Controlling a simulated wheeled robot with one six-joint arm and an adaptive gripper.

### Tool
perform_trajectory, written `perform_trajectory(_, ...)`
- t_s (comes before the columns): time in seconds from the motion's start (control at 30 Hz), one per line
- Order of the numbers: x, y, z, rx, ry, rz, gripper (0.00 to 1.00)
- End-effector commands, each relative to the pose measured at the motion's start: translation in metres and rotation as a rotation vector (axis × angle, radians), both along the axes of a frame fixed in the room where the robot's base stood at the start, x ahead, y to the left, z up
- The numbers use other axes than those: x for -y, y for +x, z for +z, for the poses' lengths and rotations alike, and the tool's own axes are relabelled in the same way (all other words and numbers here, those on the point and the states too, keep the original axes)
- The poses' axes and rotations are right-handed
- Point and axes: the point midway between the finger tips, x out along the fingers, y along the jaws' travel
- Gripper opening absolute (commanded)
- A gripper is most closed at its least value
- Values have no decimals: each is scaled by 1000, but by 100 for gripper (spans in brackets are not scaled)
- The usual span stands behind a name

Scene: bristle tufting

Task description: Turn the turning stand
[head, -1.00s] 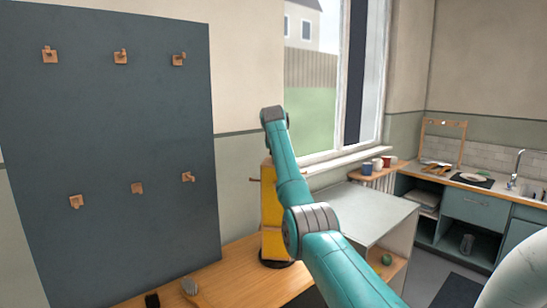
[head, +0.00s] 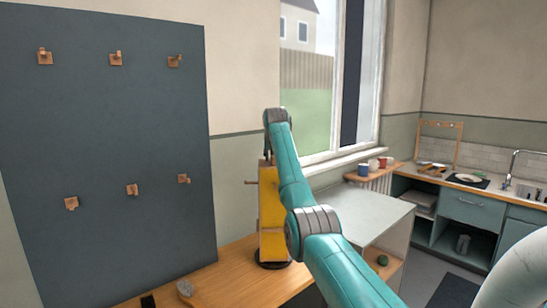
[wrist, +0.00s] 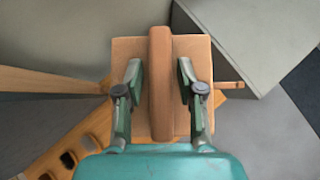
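The turning stand (head: 271,233) is a tall yellow body on a dark round base, on the wooden bench by the wall. A thin wooden peg (head: 250,182) sticks out from its left side. My arm covers its right part in the head view. In the wrist view, the stand's square wooden top (wrist: 205,55) lies below my gripper, with a raised wooden bar (wrist: 160,85) across it. My gripper (wrist: 159,68) is open, one finger on each side of the bar, with a narrow gap visible on both sides. The head view does not show the fingers.
A dark wall board (head: 110,125) with several wooden hooks stands at the left. The wooden bench (head: 220,280) holds small items at its front left. A grey-topped cabinet (head: 375,210) is close on the right.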

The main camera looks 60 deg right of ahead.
Motion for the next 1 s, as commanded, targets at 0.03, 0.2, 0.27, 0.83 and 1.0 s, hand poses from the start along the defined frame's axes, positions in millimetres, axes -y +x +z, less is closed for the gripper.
perform_trajectory(0.03,0,0,0,0,0,0,48)
perform_trajectory(0.2,0,0,0,-1,0,-1,48)
perform_trajectory(0.27,0,0,0,-1,0,-1,48)
perform_trajectory(0.83,0,0,73,1,-2,-1,48)
perform_trajectory(1.0,0,0,89,-1,0,-1,48)
